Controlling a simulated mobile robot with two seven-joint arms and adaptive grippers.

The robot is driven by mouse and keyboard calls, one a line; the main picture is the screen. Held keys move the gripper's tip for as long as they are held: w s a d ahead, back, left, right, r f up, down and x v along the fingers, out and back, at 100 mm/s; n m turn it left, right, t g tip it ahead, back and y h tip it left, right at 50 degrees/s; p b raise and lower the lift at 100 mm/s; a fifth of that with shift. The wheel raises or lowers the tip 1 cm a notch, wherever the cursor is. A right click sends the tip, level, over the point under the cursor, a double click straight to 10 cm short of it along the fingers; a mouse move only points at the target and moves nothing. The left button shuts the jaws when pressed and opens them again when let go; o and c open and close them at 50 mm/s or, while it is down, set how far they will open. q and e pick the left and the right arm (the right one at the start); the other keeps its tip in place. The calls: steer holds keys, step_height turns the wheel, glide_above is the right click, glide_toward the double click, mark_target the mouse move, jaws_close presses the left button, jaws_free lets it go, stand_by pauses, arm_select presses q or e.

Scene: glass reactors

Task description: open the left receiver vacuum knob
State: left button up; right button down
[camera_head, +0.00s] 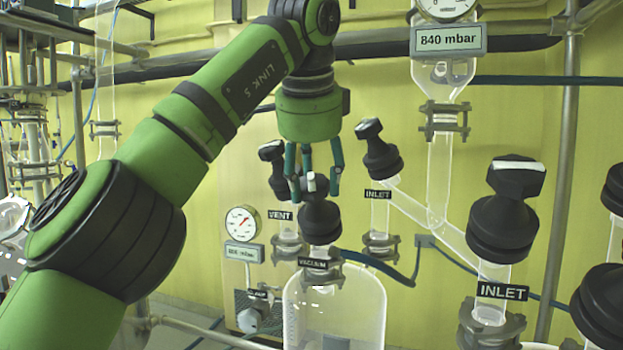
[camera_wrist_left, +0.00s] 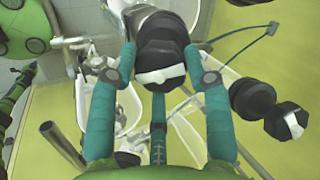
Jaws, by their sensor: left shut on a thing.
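The vacuum knob (camera_head: 320,222) is black with a white mark on its top. It stands above the label reading VACUUM, over a clear glass vessel (camera_head: 334,305). My left gripper (camera_head: 315,190) comes down from above, its teal fingers around the knob's top, and is shut on it. In the left wrist view the vacuum knob (camera_wrist_left: 163,38) sits between the fingertips of the left gripper (camera_wrist_left: 160,58), with its white mark facing the camera. The fingers partly hide the knob's top in the head view. My right gripper is not in view.
The VENT knob (camera_head: 278,172) stands close behind on the left, an INLET knob (camera_head: 381,152) behind on the right. A larger INLET knob (camera_head: 502,205) is nearer on the right. A round gauge (camera_head: 241,223) is at left; an 840 mbar display (camera_head: 448,40) is above.

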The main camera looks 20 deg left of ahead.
arm_select(q)
steer(key=n, duration=0.5)
steer(key=shift+h, duration=0.3)
steer(key=shift+w+n+g, duration=0.1)
steer(key=shift+n+g, duration=0.2)
steer(key=shift+n, duration=1.3)
steer(key=shift+a+r, duration=0.1)
steer(key=o, duration=1.1)
steer(key=shift+w, duration=0.1)
steer(key=shift+a, duration=0.1)
